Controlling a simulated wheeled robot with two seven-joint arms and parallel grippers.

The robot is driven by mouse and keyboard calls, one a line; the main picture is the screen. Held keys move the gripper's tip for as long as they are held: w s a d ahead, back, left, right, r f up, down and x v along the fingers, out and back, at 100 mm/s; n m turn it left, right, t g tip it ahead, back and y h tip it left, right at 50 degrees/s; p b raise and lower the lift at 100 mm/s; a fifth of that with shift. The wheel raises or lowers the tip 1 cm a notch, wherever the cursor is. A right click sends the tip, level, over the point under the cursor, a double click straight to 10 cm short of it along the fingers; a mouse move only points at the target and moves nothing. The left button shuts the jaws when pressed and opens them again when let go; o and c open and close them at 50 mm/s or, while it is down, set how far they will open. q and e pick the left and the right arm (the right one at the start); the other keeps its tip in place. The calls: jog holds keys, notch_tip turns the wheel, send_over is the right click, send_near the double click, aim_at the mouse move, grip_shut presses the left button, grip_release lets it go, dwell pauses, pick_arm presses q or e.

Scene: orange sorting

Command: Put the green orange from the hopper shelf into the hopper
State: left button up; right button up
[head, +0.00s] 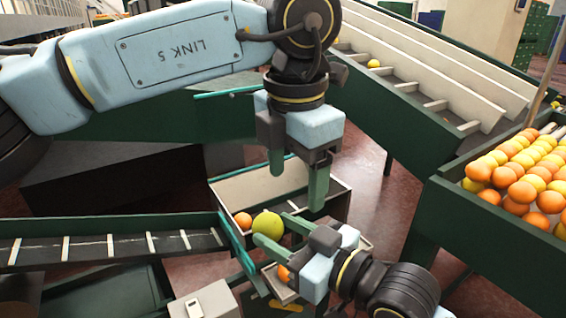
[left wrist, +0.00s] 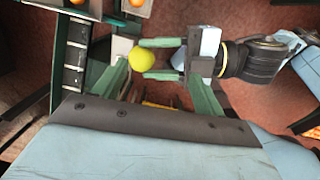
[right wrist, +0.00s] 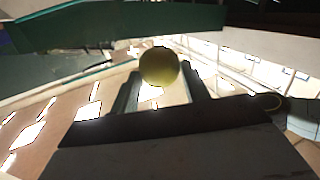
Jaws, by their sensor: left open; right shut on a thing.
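The green orange (head: 267,223) is yellow-green and sits between the fingertips of my right gripper (head: 273,230), which is shut on it. It also shows in the left wrist view (left wrist: 143,62) and in the right wrist view (right wrist: 159,66). It is in front of an open box with pale inner walls (head: 328,199), perhaps the hopper; I cannot tell whether it touches the box. My left gripper (head: 298,180) is open and empty, fingers pointing down above the box and the green orange. The hopper shelf cannot be told for sure.
An orange fruit (head: 243,220) lies at the box's left end, and another (head: 284,272) lies below, partly hidden by my right gripper. A conveyor (head: 110,246) comes in from the left. A green crate (head: 432,200) full of oranges stands at right. A slatted chute (head: 425,70) is behind.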

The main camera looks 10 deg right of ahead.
aim_at(273, 218)
pick_arm(q)
jog(key=shift+t+y, duration=0.7)
jog(key=shift+y, duration=0.1)
jog(key=x, duration=0.3)
jog(key=a+x, duration=0.1)
jog(key=x, duration=0.6)
jog(key=shift+w+a+f, duration=0.15)
jog(key=shift+a+f, duration=0.05)
jog(key=shift+a, duration=0.25)
jog(key=shift+c, duration=0.3)
jog(key=c, duration=1)
jog(key=shift+c, duration=0.5)
pick_arm(e)
jog(key=o, duration=1.1)
jog(key=shift+o, duration=0.2)
jog(key=shift+w+f, duration=0.1)
